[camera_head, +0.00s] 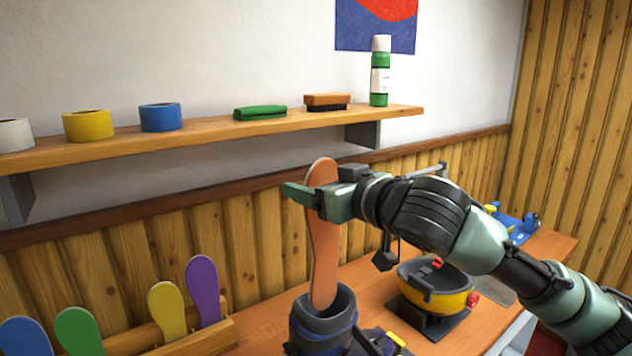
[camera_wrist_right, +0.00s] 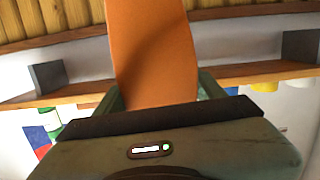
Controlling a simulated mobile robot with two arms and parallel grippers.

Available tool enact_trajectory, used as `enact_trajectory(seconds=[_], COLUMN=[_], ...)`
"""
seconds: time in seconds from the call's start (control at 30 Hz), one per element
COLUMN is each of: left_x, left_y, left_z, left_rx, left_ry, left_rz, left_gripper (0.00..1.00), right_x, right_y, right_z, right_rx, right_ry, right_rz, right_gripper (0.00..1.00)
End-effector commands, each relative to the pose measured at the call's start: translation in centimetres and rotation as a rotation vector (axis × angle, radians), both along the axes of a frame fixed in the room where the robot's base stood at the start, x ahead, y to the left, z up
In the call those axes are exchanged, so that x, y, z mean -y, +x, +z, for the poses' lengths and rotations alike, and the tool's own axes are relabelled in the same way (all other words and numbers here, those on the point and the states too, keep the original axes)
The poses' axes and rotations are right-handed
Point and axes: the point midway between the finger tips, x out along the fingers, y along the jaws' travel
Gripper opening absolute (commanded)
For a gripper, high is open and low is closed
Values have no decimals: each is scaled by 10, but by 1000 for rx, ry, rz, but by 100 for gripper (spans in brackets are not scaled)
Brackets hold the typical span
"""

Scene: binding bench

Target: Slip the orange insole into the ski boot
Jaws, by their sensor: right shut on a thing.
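The orange insole (camera_head: 322,262) hangs upright, with its lower end at the mouth of the ski boot (camera_head: 324,322). I cannot tell how far the tip is inside the cuff. My right gripper (camera_head: 318,200) is shut on the insole near its top end. In the right wrist view the insole (camera_wrist_right: 153,50) stands between the two fingers (camera_wrist_right: 158,92). The boot is dark grey and stands at the bottom of the head view, its lower part cut off by the frame. My left gripper is not in view.
A rack (camera_head: 222,334) with purple, yellow, green and blue insoles stands left of the boot. A black and yellow device (camera_head: 436,292) stands to the right on the bench. The shelf (camera_head: 215,133) above carries tapes, brushes and a bottle.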

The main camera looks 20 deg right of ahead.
Motion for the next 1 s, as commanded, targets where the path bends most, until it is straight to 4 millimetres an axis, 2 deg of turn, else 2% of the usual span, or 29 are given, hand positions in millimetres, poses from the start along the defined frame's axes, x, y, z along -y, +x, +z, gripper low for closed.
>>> enact_trajectory(seconds=[0.03,1.0], left_x=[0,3], left_y=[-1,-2], left_z=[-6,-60], left_rx=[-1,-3], left_ry=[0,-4], left_rz=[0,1], left_gripper=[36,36], right_x=[0,0], right_y=[0,0], right_z=[-7,-85], right_rx=[0,0], right_ry=[0,0], right_rz=[1,0], right_gripper=[0,0])
